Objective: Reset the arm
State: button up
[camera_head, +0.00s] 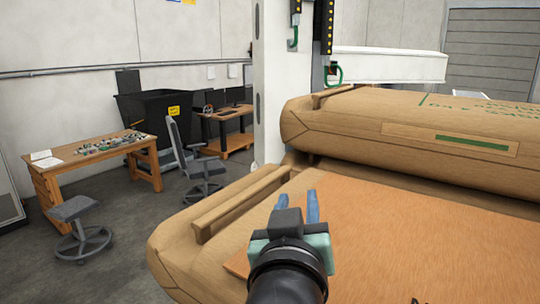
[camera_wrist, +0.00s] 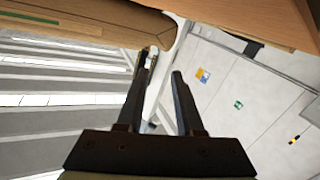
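My gripper (camera_head: 298,207) is in the lower middle of the head view, in front of the large brown sacks. Its two blue fingers stand apart with nothing between them. In the wrist view my gripper (camera_wrist: 162,62) shows two dark fingers with a gap between them. I cannot tell from the head view whether the fingers touch the near sack.
A near brown sack (camera_head: 170,256) bears an orange-brown sheet (camera_head: 440,245). Another sack (camera_head: 330,130) lies behind it. A white column (camera_head: 272,80) stands beyond. At left are a workbench (camera_head: 95,152), a stool (camera_head: 72,208), a chair (camera_head: 200,165) and a black bin (camera_head: 150,110).

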jog(key=a+f+y, duration=0.2)
jog(key=a+f, duration=0.2)
jog(key=shift+s+m+y, duration=0.4)
jog(key=shift+s+d+r+t+b, duration=0.15)
jog(key=shift+r+t+b, duration=0.3)
jog(key=shift+b, duration=0.75)
jog(key=s+r+t+b, duration=0.3)
jog(key=b, duration=0.4)
jog(key=shift+s+t, duration=0.1)
jog(key=shift+t, duration=0.25)
jog(key=s+r+t+b, duration=0.4)
jog(key=s+t+b, duration=0.1)
jog(key=s+b, duration=0.3)
jog(key=shift+s+r+t, duration=0.15)
jog(key=shift+s+t, duration=0.15)
jog(key=shift+s, duration=0.4)
